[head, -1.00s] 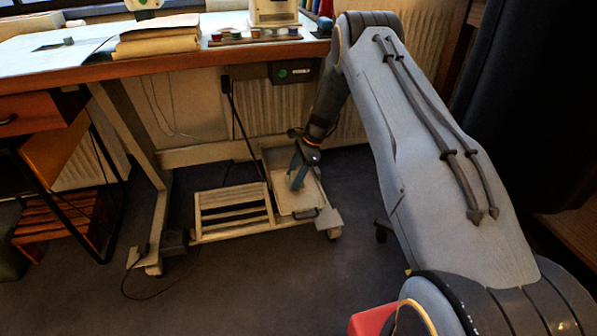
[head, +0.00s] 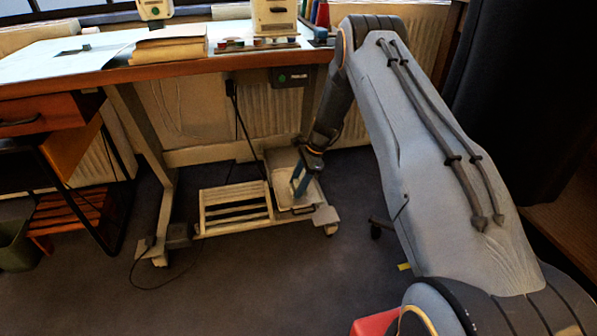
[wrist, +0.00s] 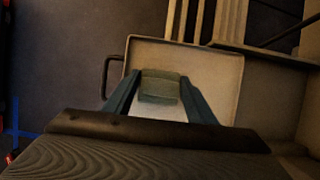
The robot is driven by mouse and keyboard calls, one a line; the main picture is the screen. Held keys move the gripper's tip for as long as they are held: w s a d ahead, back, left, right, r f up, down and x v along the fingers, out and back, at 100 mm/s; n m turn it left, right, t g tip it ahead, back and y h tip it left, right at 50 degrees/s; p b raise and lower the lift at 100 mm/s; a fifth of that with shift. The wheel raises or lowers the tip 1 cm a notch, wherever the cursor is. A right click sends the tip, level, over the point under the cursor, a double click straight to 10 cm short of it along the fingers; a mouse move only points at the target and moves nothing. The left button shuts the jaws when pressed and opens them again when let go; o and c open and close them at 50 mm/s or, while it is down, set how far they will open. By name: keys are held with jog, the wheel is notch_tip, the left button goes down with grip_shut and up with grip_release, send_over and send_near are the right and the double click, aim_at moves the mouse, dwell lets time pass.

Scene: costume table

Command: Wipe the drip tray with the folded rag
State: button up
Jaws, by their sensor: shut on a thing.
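The drip tray (head: 284,197) is a shallow pale tray with a raised rim, low beneath the table beside a slatted shelf. It also shows in the wrist view (wrist: 228,78), with a dark handle on its left side. My gripper (head: 300,188) reaches down into the tray area. In the wrist view my gripper (wrist: 160,98) is shut on the folded rag (wrist: 161,86), a small greenish cloth between the two blue fingers. The rag is over the tray floor; I cannot tell whether it touches it. In the head view the rag is too small to make out.
The slatted shelf (head: 236,206) is left of the tray. The table (head: 110,75) hangs above, with a dark box (head: 291,77) under its edge. A table leg (head: 150,150) and a cable (head: 150,283) are at left. The floor in front is clear.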

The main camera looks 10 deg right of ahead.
jog(key=shift+d+r+p, duration=0.1)
jog(key=shift+r+p, duration=1.3)
jog(key=shift+r, duration=1.8)
